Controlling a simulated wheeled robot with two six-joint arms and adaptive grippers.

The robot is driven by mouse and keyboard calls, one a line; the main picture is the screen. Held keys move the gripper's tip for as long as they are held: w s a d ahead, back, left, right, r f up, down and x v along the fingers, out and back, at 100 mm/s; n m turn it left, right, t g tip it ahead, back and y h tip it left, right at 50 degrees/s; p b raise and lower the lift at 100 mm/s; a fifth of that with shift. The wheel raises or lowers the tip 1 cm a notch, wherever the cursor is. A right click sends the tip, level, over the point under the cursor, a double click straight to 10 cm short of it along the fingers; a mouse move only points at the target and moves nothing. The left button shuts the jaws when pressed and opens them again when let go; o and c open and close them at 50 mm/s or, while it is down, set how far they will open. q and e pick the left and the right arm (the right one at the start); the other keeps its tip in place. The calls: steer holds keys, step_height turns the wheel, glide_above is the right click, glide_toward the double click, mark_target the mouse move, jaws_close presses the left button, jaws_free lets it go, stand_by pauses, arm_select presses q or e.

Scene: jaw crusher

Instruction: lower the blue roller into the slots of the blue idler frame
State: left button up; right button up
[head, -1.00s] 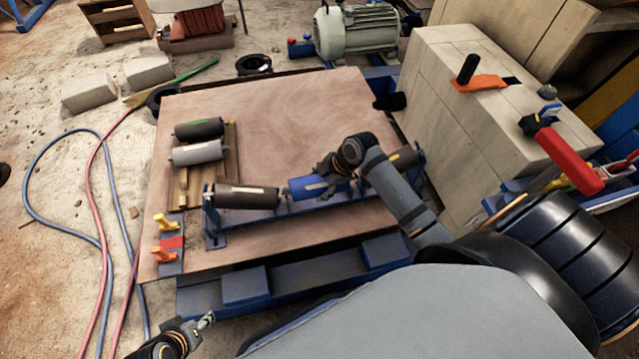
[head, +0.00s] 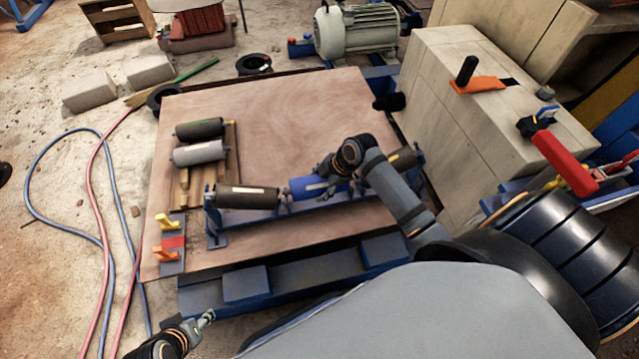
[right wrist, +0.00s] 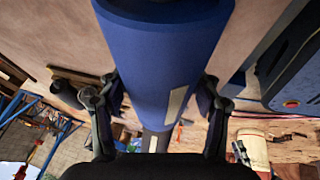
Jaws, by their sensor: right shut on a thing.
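The blue roller (head: 308,187) is at the middle of the blue idler frame (head: 262,215), between the dark roller (head: 247,197) on the left and another dark roller (head: 402,160) on the right. My right gripper (head: 330,176) is shut on the blue roller. In the right wrist view the blue roller (right wrist: 165,60) fills the middle, with a finger of my right gripper (right wrist: 160,105) on each side. I cannot tell whether its ends sit in the slots; the arm hides its right part. My left gripper (head: 207,318) is low at the left, away from the frame, and its opening is unclear.
A black roller (head: 199,129) and a grey roller (head: 200,153) lie on a wooden rack at the left of the board (head: 280,110). Orange and yellow clamps (head: 168,238) sit at the board's left edge. A beige block (head: 460,110) stands at the right.

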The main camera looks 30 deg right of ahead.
mark_target(320, 192)
steer(key=shift+r+p, duration=0.1)
steer(key=shift+p, duration=0.45)
stand_by(0.5)
steer(key=shift+f+b, duration=1.05)
steer(key=shift+f, duration=1.05)
steer(key=o, duration=1.8)
steer(key=shift+r, duration=0.1)
steer(key=shift+o, duration=0.4)
steer(key=shift+s, duration=0.1)
steer(key=v, duration=0.7)
steer(key=shift+d+r, duration=0.1)
steer(key=shift+r, duration=0.05)
